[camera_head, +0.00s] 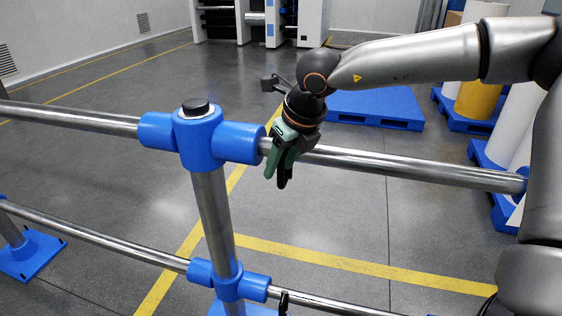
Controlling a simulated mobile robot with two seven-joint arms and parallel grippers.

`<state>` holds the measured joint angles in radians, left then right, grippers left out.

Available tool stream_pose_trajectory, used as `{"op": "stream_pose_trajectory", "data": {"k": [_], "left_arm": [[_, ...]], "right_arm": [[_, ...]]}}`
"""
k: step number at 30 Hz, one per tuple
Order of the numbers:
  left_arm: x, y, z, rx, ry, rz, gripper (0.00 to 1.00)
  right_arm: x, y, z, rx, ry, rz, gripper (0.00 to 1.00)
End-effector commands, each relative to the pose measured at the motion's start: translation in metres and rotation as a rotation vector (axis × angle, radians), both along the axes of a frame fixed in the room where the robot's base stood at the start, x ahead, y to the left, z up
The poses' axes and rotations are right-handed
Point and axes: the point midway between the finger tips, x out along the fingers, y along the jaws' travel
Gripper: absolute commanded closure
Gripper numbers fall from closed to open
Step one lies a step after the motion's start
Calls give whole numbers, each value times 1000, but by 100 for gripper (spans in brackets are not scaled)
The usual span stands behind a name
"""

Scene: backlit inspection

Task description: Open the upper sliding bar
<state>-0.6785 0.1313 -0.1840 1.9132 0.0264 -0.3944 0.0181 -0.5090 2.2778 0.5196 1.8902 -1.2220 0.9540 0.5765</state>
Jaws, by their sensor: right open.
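The upper sliding bar (410,168) is a shiny metal tube. It runs from the blue collar (238,143) on the middle post to the blue fitting at the far right. My right gripper (278,178) is at the bar's left end, just right of that collar. Its green and black fingers point down over the bar and hide a short piece of it. The jaws are open. I cannot tell whether the fingers touch the bar or straddle it.
The middle post (213,215) carries a lower bar (335,305) through a second blue collar; a small dark piece stands beside it at the bottom edge. Blue pallets (375,107) with rolls stand beyond the right side. My right arm crosses the upper right.

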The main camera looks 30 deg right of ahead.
Motion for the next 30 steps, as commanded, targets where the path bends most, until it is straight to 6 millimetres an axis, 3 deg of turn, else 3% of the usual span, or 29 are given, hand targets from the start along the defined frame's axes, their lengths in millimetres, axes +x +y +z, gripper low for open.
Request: {"op": "stream_pose_trajectory", "data": {"k": [6, 19, 30], "left_arm": [[0, 0, 0, 0, -1, 0, 50], [1, 0, 1, 0, -2, 0, 50], [1, 0, 1, 0, -2, 0, 50]], "right_arm": [[0, 0, 0, 0, -1, 0, 50], [0, 0, 0, 0, 0, 0, 99], [0, 0, 0, 1, 0, 0, 100]]}}
